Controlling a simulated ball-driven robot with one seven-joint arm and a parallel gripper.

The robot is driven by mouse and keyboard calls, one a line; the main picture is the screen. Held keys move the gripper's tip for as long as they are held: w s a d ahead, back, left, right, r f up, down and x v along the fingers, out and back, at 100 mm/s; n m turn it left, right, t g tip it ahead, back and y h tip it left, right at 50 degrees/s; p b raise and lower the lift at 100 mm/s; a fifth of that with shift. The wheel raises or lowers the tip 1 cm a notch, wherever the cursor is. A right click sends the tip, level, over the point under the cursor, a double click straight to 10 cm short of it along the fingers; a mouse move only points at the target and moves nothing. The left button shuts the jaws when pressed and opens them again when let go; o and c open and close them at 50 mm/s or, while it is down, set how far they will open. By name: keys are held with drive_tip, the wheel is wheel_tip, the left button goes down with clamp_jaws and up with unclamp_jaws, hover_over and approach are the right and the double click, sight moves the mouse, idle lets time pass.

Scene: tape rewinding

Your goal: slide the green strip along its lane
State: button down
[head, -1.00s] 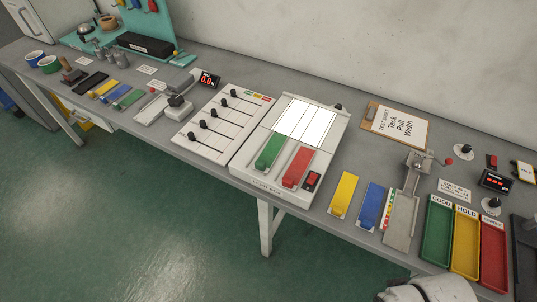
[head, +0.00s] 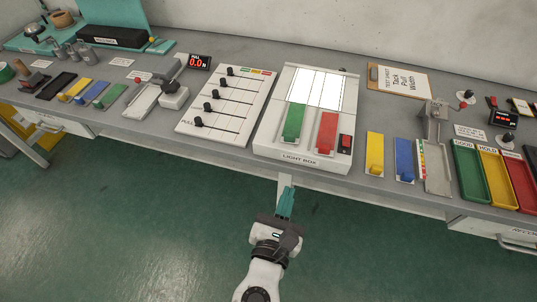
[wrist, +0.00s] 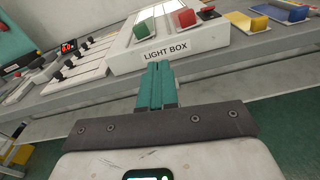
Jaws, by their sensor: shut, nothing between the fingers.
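In the head view a green strip (head: 293,123) lies in the left lane of the light box (head: 300,158), at the near end below the bright panel. It has a raised block at its near end. In the wrist view the green strip (wrist: 171,29) shows as a block above the "LIGHT BOX" label. My gripper (head: 287,190) has teal fingers, shut and empty, in front of and below the light box's front edge. In the wrist view the fingers (wrist: 157,68) point toward the box front, apart from the strip.
A red strip (head: 327,133) lies in the lane right of the green one, with a red switch (head: 346,142) beside it. A slider board (head: 227,105) stands to the left. Yellow (head: 374,153) and blue (head: 405,159) strips lie to the right. The air before the bench is clear.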

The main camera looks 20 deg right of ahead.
sight(288, 139)
drive_tip(key=w+d, duration=0.1)
drive_tip(key=w, duration=0.2)
drive_tip(key=w+d+n+p, duration=0.1)
drive_tip(key=w, duration=0.3)
drive_tip(key=w+d+n+t, duration=0.1)
drive_tip(key=w+d, duration=0.1)
drive_tip(key=w, duration=0.2)
drive_tip(key=shift+w+d+r+p, duration=0.1)
drive_tip(key=shift+w+r+p, duration=0.15)
drive_tip(key=shift+r+p, duration=0.05)
drive_tip(key=shift+w+d, duration=0.25)
drive_tip(key=shift+w, duration=0.05)
drive_tip(key=x, duration=0.3)
drive_tip(key=shift+w+d, duration=0.1)
drive_tip(key=shift+w, duration=0.1)
